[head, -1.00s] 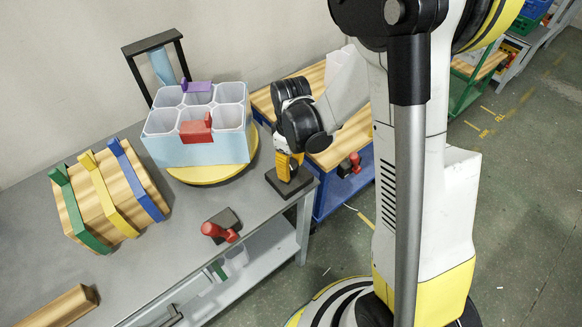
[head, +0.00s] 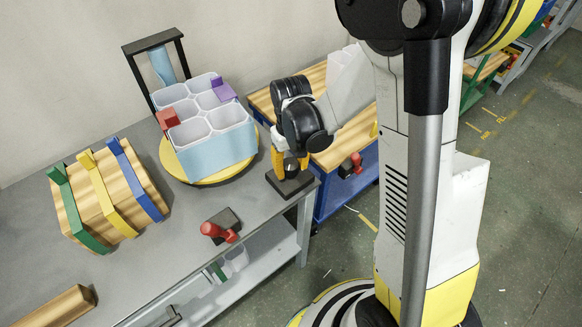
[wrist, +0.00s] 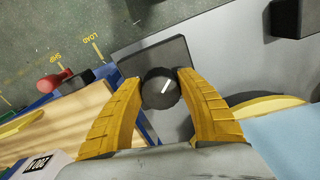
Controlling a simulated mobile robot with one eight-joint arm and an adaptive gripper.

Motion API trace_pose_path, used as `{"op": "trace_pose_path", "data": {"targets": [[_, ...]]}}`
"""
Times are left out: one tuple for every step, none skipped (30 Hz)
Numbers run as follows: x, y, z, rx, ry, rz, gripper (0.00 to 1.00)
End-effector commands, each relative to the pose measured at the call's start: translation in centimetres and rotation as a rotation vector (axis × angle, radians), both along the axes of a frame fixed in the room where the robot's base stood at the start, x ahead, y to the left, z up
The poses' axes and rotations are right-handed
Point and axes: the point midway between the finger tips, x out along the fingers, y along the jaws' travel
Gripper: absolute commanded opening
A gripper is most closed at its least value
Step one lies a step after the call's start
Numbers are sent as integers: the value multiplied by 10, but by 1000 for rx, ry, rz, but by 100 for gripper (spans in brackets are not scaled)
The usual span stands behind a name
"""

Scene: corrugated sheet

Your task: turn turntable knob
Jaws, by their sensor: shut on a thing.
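The black round knob (wrist: 165,90) with a white line on top stands on a dark base plate (wrist: 160,58); the plate (head: 288,184) also shows near the table's right edge. My gripper (wrist: 157,79) has yellow fingers closed around the knob, one on each side. In the head view my gripper (head: 290,165) points down over the plate and partly hides the knob. Left of it is the round yellow turntable (head: 172,160). On it stands a light blue box (head: 218,153) with white compartments, a red block (head: 167,119) at its left and a purple block (head: 224,93) at its right.
A red-handled lever (head: 220,229) stands near the table's front edge. Left of the turntable is a wooden block with green, yellow and blue bars (head: 135,178). A dark frame (head: 152,43) stands behind the box. Another wooden-topped bench (head: 340,135) is to the right.

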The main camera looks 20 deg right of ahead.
Motion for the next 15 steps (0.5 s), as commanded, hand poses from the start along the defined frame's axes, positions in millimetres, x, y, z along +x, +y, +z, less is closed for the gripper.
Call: {"op": "trace_pose_path", "data": {"targets": [[0, 0, 0, 0, 0, -2, 14], [0, 0, 0, 0, 0, -2, 14], [0, 0, 0, 0, 0, -3, 14], [0, 0, 0, 0, 0, -3, 14], [0, 0, 0, 0, 0, -3, 14], [0, 0, 0, 0, -1, -2, 14], [0, 0, 0, 0, -1, -2, 14], [0, 0, 0, 0, -1, -2, 14], [0, 0, 0, 0, -1, -2, 14], [0, 0, 0, 0, -1, -2, 14], [0, 0, 0, 0, -1, -2, 47], [0, 0, 0, 0, -1, -2, 59], [0, 0, 0, 0, -1, -2, 67], [0, 0, 0, 0, -1, -2, 67], [0, 0, 0, 0, -1, -1, 67]]}}
